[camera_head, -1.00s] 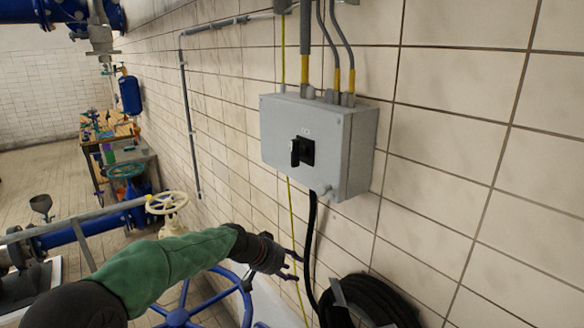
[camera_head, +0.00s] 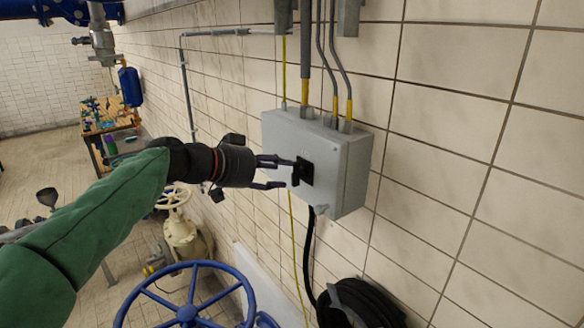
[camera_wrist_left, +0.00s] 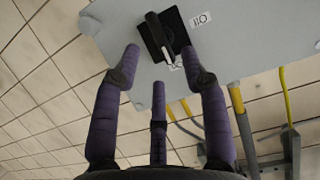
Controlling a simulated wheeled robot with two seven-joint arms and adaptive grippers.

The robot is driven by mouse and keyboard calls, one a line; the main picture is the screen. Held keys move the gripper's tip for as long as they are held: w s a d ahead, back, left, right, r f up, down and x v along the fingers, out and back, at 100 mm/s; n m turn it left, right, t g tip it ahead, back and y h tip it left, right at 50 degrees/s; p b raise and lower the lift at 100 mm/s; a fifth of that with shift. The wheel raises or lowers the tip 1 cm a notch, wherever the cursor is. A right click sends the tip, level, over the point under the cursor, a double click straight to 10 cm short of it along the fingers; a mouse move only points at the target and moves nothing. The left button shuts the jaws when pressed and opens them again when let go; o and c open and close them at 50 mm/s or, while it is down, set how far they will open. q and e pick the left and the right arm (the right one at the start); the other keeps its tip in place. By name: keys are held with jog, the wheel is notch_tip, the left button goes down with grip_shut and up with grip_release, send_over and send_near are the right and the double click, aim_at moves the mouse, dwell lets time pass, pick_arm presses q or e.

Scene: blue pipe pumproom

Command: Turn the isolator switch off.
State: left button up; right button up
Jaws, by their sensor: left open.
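The isolator switch is a grey box (camera_head: 345,160) on the tiled wall with a black rotary handle (camera_head: 302,172) on its front face. In the left wrist view the handle (camera_wrist_left: 158,38) sits on a black square plate beside a small white label (camera_wrist_left: 201,19). My left gripper (camera_head: 280,174) is open and empty, with its fingers pointing at the handle from the left. In the left wrist view its fingers (camera_wrist_left: 160,75) are spread just short of the handle; I cannot tell whether any touches it. My right gripper is not in view.
Grey conduits (camera_head: 325,60) with yellow ends enter the box top. A black cable coil (camera_head: 360,305) hangs below it. A blue handwheel (camera_head: 187,312) and a cream valve wheel (camera_head: 174,197) stand below my left arm. The wall to the right is clear.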

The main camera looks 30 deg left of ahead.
aim_at(293, 173)
pick_arm(q)
jog(key=p+x, duration=0.1)
jog(key=x, duration=0.4)
grip_shut()
